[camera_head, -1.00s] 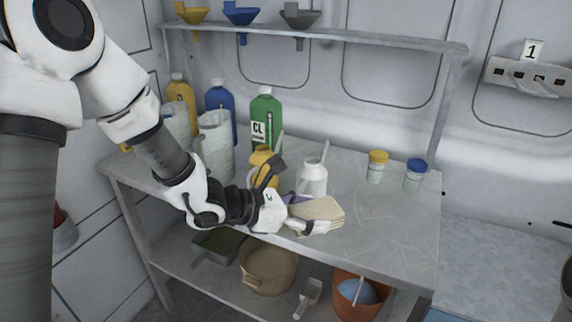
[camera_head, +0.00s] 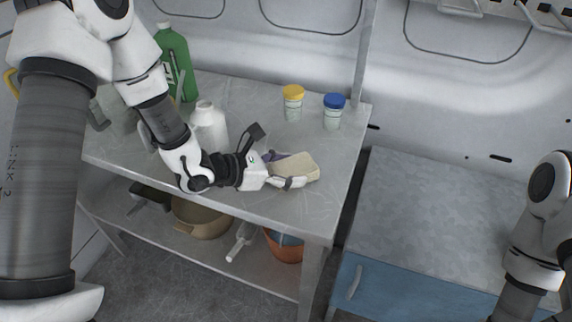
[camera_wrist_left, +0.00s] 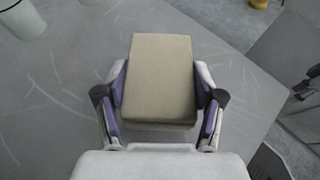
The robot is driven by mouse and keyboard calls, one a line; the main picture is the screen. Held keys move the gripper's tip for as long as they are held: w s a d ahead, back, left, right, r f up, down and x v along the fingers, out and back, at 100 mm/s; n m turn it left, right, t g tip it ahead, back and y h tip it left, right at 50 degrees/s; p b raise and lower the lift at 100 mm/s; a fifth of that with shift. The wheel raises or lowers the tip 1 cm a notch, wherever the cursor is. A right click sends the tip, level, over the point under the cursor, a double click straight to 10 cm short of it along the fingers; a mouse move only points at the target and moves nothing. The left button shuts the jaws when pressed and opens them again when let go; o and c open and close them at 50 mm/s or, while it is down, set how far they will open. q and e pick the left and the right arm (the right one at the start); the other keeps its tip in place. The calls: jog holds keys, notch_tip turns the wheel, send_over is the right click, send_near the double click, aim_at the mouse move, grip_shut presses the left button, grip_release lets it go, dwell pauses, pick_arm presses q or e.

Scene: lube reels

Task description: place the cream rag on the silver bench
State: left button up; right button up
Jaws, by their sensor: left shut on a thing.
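The cream rag (camera_head: 298,167), a folded thick pad, is between the fingers of my left gripper (camera_head: 288,170), at or just above the grey metal table (camera_head: 240,205) near its front right part. In the left wrist view the rag (camera_wrist_left: 160,80) is squeezed between the purple-padded fingers of the gripper (camera_wrist_left: 162,100). A lower silver-topped bench (camera_head: 430,200) with a blue front stands to the right, its visible top bare. My right arm shows at the right edge; its gripper is out of view.
A white bottle (camera_head: 208,128) stands behind my left wrist, and a green bottle (camera_head: 176,62) farther back. A yellow-lidded jar (camera_head: 293,105) and a blue-lidded jar (camera_head: 333,113) stand near the table's right end. A metal post (camera_head: 364,55) rises at the table's back right corner.

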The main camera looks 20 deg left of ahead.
pick_arm(q)
jog(key=shift+s+a+f, duration=0.1)
jog(key=shift+s+a, duration=0.1)
jog(key=shift+a, duration=0.05)
jog(key=shift+f, duration=0.15)
jog(key=o, duration=1)
jog(key=shift+w+d, duration=0.1)
jog(key=shift+o, duration=0.2)
